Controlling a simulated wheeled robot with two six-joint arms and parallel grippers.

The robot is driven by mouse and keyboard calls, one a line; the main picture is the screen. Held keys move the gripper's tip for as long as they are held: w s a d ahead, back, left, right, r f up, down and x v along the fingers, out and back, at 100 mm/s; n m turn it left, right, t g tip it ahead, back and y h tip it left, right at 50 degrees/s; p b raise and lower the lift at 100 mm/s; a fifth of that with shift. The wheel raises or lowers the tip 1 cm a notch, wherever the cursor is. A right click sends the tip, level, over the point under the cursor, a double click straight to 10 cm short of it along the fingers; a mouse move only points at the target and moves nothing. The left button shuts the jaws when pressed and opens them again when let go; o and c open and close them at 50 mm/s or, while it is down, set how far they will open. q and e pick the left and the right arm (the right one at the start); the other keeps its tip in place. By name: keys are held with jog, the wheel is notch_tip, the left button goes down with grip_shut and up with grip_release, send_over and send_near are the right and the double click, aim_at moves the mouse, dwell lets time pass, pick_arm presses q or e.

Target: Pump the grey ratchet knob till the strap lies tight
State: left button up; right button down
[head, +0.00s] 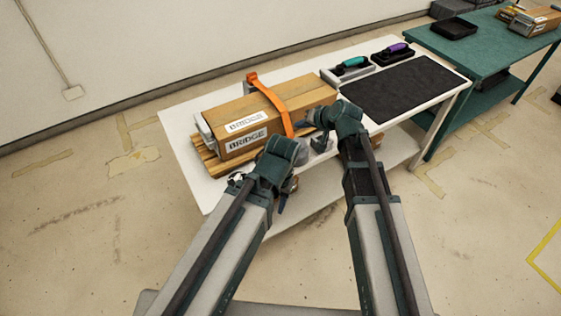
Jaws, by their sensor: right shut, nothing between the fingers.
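An orange strap (273,99) runs over a brown "BRIDGE" box (235,115) that lies on a wooden pallet (212,158). The strap's far end stands up above the box's back edge, and its near end runs down the front side. A grey part (320,143), perhaps the ratchet knob, shows low between my two arms, partly hidden. My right gripper (312,121) is shut and empty near the right front corner of the box, by the strap. My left gripper (284,196) is low at the table's front edge, mostly hidden by its own wrist; I cannot tell its opening.
The white table (181,143) holds a black mat (400,88) on the right. Behind it are two trays, one with a teal-handled tool (352,63) and one with a purple-handled tool (397,49). A green table (475,45) stands at the far right.

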notch_tip(320, 180, up, 4)
jog(key=p, duration=0.3)
jog(key=shift+f+p, duration=0.1)
jog(key=shift+p, duration=0.3)
jog(key=shift+f, duration=0.1)
jog(key=b, duration=0.9)
send_near(294, 138)
jog(key=x, duration=0.4)
jog(key=shift+w+a, duration=0.3)
dwell(0.9)
jog(key=shift+f+b, duration=0.35)
jog(key=shift+f, duration=0.1)
